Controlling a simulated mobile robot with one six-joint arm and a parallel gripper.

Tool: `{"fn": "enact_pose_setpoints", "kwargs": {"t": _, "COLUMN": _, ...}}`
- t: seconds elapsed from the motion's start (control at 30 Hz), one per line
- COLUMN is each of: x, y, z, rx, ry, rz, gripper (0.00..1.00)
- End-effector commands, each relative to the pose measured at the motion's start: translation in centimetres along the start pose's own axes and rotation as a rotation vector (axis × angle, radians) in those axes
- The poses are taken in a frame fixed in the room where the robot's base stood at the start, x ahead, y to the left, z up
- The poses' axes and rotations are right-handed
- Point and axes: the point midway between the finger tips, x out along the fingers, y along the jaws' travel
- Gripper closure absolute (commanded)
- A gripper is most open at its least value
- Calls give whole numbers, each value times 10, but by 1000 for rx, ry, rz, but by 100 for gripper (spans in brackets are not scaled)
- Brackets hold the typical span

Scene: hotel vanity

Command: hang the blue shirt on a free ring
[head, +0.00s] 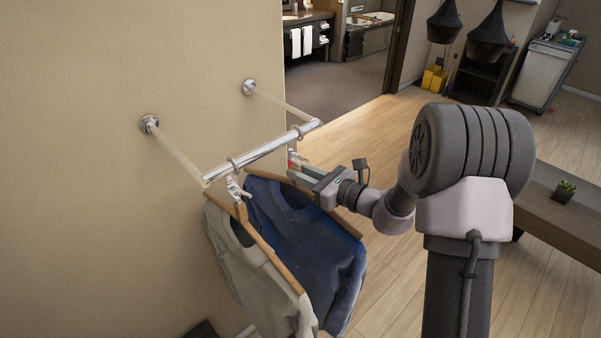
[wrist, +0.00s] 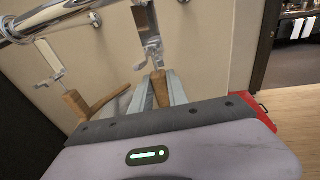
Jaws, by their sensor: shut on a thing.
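The blue shirt (head: 305,235) hangs on a wooden hanger (head: 340,222) below the chrome rail. My gripper (head: 296,172) is shut on the neck of this hanger, at the rail's far end. In the wrist view, the wooden neck (wrist: 160,88) is between my fingers, with a metal hook (wrist: 152,52) above it. A ring (head: 297,131) sits on the rail near the far end, above my gripper. I cannot tell whether the hook is through it. A nearer ring (head: 232,164) carries the hanger of a light grey shirt (head: 245,270).
The chrome rail (head: 262,149) stands out from the beige wall on two arms with round mounts (head: 149,124). The grey shirt hangs close beside the blue one. A dark bench (head: 570,225) with a small plant is at right. Wooden floor lies open beyond the rail.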

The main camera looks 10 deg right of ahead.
Motion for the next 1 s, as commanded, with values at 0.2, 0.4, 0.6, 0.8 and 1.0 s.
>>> {"fn": "enact_pose_setpoints", "kwargs": {"t": 0.2, "x": 0, "y": 0, "z": -3, "rx": 0, "ry": -1, "rz": 0, "gripper": 100}}
{"fn": "enact_pose_setpoints", "kwargs": {"t": 0.4, "x": 1, "y": 0, "z": -6, "rx": 0, "ry": -1, "rz": 0, "gripper": 100}}
{"fn": "enact_pose_setpoints", "kwargs": {"t": 0.6, "x": 1, "y": 0, "z": -8, "rx": 0, "ry": -1, "rz": 0, "gripper": 100}}
{"fn": "enact_pose_setpoints", "kwargs": {"t": 0.8, "x": 1, "y": 0, "z": -8, "rx": 0, "ry": -1, "rz": 0, "gripper": 100}}
{"fn": "enact_pose_setpoints", "kwargs": {"t": 1.0, "x": 1, "y": 0, "z": -8, "rx": 0, "ry": -1, "rz": 0, "gripper": 55}}
